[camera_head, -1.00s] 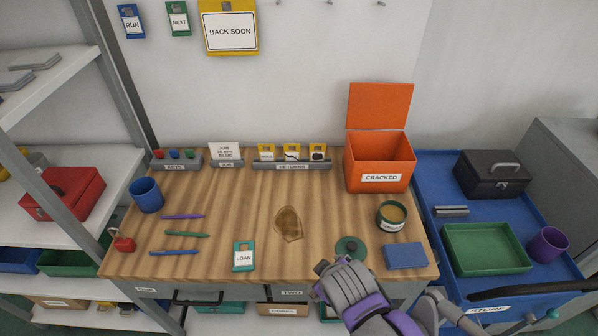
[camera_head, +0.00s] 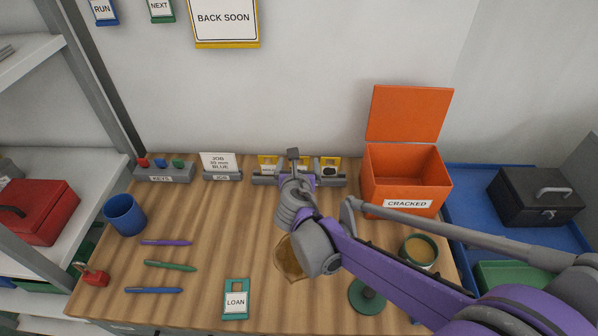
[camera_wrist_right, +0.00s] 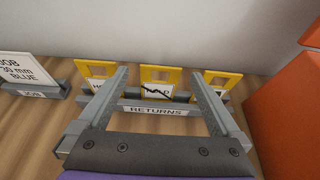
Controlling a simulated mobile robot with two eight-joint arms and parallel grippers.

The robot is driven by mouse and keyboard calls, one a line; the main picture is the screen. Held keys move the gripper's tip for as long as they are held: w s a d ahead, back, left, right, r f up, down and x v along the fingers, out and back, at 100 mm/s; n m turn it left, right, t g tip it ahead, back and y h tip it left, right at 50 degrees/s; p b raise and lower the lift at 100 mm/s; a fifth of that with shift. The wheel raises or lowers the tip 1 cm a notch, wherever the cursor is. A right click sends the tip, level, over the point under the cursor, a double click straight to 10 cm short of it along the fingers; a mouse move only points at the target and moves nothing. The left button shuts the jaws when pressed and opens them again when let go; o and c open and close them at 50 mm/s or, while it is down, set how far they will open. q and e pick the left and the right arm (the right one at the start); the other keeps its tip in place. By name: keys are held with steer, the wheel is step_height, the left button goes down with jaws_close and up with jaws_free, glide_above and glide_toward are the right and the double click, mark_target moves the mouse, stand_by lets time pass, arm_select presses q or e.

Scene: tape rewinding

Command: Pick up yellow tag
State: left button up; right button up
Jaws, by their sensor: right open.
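Three yellow tags stand in the grey RETURNS rack (camera_wrist_right: 155,111): the left tag (camera_wrist_right: 97,69), the middle tag (camera_wrist_right: 160,74) and the right tag (camera_wrist_right: 222,80). The middle tag has a dark jagged line across its white label. In the head view the left tag (camera_head: 268,161) and right tag (camera_head: 330,165) show on either side of my right gripper (camera_head: 294,154), which largely hides the middle one. In the right wrist view my right gripper (camera_wrist_right: 158,72) is open, its fingers to either side of the middle tag. I cannot tell how far they reach around it. My left gripper is not in view.
An open orange CRACKED box (camera_head: 403,174) stands right of the rack. The JOB card (camera_head: 219,163) and KEYS rack (camera_head: 164,173) stand to the left. A blue cup (camera_head: 124,214), several pens and a LOAN tag (camera_head: 236,298) lie nearer on the table.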

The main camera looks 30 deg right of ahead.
steer(key=x, duration=0.6)
steer(key=shift+w+d+f, duration=0.1)
steer(key=shift+w+f, duration=0.1)
steer(key=shift+f, duration=0.05)
steer(key=shift+s, duration=0.1)
steer(key=c, duration=1.3)
